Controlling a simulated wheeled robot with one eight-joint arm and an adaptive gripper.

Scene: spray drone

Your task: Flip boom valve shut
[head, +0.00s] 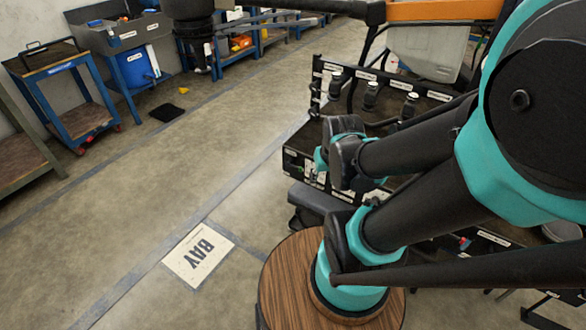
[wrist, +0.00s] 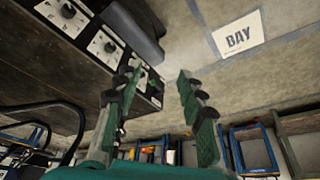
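The dark control panel (wrist: 85,60) in the wrist view carries a row of black knobs on white plates. One knob (wrist: 68,11) is near the top left, another (wrist: 104,46) is left of my gripper, and a plate farther along (wrist: 153,88) is partly behind a finger. Their labels are too small to read, so I cannot tell which is the boom valve. My gripper (wrist: 160,74) is open and empty, its green and black fingers apart beside the panel. In the head view the panel's end (head: 302,168) shows, while my arm hides most of the front and gripper.
Several black capped fittings (head: 370,95) stand on the rack behind the panel. A pale tank (head: 425,52) hangs at the upper right. A "BAY" floor sign (head: 198,254) lies left on open concrete. A blue cart (head: 72,98) stands at the far left.

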